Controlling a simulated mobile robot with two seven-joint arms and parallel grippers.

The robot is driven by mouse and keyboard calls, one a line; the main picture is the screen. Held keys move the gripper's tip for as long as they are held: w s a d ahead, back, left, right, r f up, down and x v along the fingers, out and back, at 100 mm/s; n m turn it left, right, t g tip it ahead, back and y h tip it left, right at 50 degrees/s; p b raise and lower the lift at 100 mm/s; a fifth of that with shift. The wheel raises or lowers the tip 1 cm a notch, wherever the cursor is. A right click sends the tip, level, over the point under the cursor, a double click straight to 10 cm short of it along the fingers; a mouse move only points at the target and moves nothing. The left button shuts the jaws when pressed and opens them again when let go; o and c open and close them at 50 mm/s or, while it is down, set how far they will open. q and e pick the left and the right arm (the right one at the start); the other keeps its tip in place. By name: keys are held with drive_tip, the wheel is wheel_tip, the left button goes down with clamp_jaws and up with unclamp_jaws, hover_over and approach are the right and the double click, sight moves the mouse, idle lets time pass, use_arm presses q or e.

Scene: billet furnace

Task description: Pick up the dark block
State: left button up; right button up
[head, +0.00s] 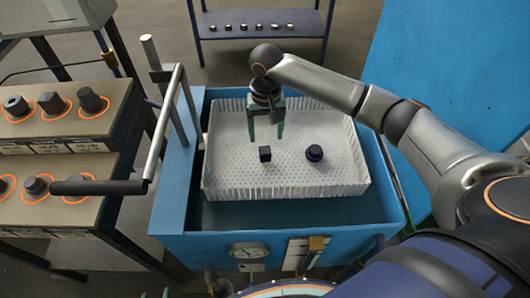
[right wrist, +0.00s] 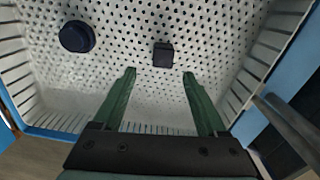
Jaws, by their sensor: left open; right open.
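The dark block (head: 265,153) is a small cube on the perforated floor of a white basket (head: 222,180). In the right wrist view the dark block (right wrist: 163,54) lies just beyond the fingertips, roughly between their lines. My right gripper (head: 266,137) points down over the basket with its green fingers apart and empty. In the right wrist view the right gripper (right wrist: 159,73) shows a clear gap between its fingers. I cannot tell its exact height above the block. My left gripper is not in view.
A round dark piece (head: 314,153) sits right of the block; it also shows in the right wrist view (right wrist: 76,37). The basket's slatted walls stand inside a blue tank (head: 180,205). A black-handled lever (head: 100,187) and a stand with dark pieces (head: 85,135) are at left.

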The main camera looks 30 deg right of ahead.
sight(265, 150)
drive_tip(key=shift+f, duration=0.85)
drive_tip(key=f, duration=0.4)
drive_tip(key=shift+s+a+f, duration=0.15)
drive_tip(key=shift+s+a, duration=0.15)
drive_tip(key=shift+s, duration=0.1)
drive_tip(key=shift+f, duration=0.5)
clamp_jaws()
drive_tip(key=shift+w+r, duration=0.1)
